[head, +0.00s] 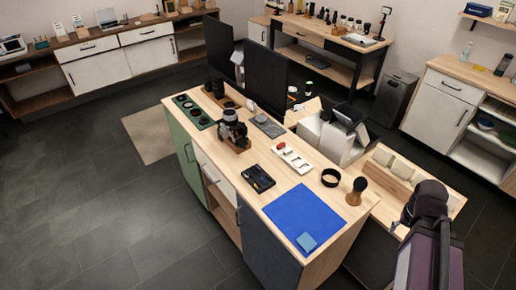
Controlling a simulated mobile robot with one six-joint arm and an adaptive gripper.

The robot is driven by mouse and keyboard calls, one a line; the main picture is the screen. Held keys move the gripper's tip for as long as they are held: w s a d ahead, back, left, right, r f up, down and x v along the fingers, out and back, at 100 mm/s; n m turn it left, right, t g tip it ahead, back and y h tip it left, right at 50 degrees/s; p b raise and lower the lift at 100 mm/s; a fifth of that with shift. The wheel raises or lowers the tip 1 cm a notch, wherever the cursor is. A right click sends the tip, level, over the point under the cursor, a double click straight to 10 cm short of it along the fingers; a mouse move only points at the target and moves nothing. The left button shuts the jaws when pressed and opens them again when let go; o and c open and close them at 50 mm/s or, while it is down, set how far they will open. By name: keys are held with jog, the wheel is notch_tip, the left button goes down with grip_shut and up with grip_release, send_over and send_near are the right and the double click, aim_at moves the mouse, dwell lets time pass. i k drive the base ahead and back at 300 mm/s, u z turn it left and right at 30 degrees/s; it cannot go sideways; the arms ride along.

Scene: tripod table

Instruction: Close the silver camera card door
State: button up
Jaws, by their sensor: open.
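A silver and black camera (232,128) with a lens stands on a wooden block on the island worktop (308,186), left of its middle. It is small in the head view, and I cannot make out its card door or whether it is open. My gripper (402,219) is at the right, at the dark end of my arm, beyond the worktop's right end. It is open, far from the camera and touching nothing that I can see. Its fingers are small and partly hidden by my arm.
A green tray (195,112), black case (258,179), white tray (292,158), black ring (331,177), wooden-handled brush (357,190) and blue mat (304,217) lie on the worktop. Dark monitors (265,77) and a white-grey device (335,138) stand behind. Floor is free at the left.

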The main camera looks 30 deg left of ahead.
aim_at(241, 142)
jog(key=z, duration=0.15)
jog(key=k, duration=1.25)
jog(key=u, duration=1.15)
jog(key=i, duration=1)
jog(key=z, duration=0.05)
